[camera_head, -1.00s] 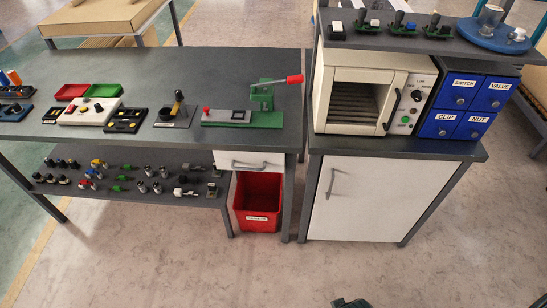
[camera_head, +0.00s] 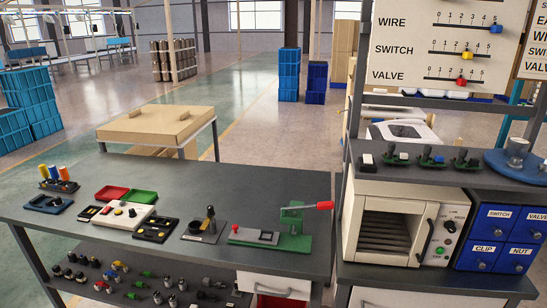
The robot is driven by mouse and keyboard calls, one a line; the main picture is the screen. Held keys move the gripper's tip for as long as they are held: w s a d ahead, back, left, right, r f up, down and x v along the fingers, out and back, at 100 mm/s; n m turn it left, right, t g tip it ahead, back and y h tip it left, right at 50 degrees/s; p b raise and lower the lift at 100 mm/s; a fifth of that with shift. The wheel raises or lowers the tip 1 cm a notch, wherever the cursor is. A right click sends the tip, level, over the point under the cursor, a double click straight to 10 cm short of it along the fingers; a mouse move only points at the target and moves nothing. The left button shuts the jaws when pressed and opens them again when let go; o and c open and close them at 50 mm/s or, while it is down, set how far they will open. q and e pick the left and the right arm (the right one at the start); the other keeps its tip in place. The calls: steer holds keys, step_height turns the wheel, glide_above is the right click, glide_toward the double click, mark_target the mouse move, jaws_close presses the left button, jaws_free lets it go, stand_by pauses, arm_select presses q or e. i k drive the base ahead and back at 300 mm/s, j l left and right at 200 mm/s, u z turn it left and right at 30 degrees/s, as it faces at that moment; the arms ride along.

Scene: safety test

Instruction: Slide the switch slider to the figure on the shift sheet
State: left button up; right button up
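A white board (camera_head: 400,60) with three slider rows stands at the upper right, above the shelf. The WIRE row above has a blue slider (camera_head: 495,29) near 5. The VALVE row below has a red slider (camera_head: 462,81) near 3. A second white sheet (camera_head: 535,66) is cut off by the right picture edge. Only the starts of its words show, and no figures are readable. Neither of my grippers is in view.
Below the board, a shelf (camera_head: 450,181) carries small switch parts and a blue round tray (camera_head: 497,170). Under it stand a white oven (camera_head: 400,195) and blue drawers (camera_head: 495,205). A grey workbench (camera_head: 260,190) with a green press (camera_head: 295,224) extends left.

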mark_target(466, 55)
steer(key=z, duration=1.2)
